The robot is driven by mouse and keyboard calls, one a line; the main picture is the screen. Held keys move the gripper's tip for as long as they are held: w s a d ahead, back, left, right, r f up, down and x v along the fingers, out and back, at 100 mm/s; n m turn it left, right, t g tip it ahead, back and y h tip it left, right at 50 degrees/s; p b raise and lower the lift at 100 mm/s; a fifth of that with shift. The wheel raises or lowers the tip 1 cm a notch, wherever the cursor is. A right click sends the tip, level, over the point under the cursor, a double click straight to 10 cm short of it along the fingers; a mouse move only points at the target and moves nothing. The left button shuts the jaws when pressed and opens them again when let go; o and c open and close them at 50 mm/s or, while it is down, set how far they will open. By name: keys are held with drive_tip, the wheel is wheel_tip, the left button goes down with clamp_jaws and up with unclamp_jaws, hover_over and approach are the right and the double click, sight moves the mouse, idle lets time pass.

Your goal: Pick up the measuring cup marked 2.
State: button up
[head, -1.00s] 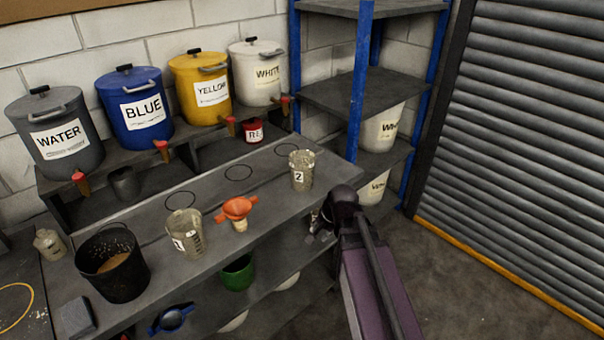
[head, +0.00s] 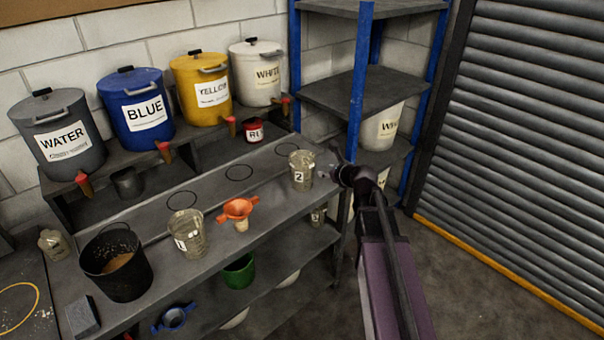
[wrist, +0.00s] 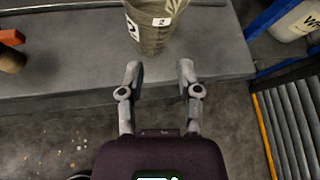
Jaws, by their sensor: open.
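The measuring cup marked 2 (head: 301,171) is a clear, greyish cup standing upright on the bench top near its right end. In the wrist view the cup (wrist: 155,28) is at the top centre, with its 2 label showing and its top cut off by the frame. My gripper (head: 330,163) is just right of the cup in the head view. In the wrist view my gripper (wrist: 158,68) is open and empty, its fingers pointing at the cup with a gap short of it. A second measuring cup marked 1 (head: 188,235) stands further left on the bench.
An orange funnel (head: 238,209) sits between the two cups. A black bucket (head: 113,265) is at the bench's left. Labelled dispensers, including the blue one (head: 137,110), line the back. A blue-post shelf (head: 357,90) rises right of the bench.

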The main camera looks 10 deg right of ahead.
drive_tip(key=w+d+r+m, duration=0.1)
drive_tip(key=d+r+m+t, duration=0.1)
drive_tip(key=m, duration=0.1)
drive_tip(key=shift+w+m, duration=0.3)
drive_tip(key=shift+w, duration=0.05)
drive_tip(key=shift+a+f, duration=0.1)
drive_tip(key=b+x, duration=0.3)
drive_tip(key=x, duration=0.5)
drive_tip(key=shift+w, duration=0.35)
drive_tip(key=shift+d+b+x, duration=0.15)
drive_tip(key=shift+b+x, duration=0.35)
drive_tip(key=shift+x, duration=0.8)
drive_tip(key=shift+d+b+x, duration=0.2)
drive_tip(key=shift+b+x, duration=0.25)
drive_tip(key=shift+x, duration=0.85)
drive_tip(key=shift+w, duration=0.15)
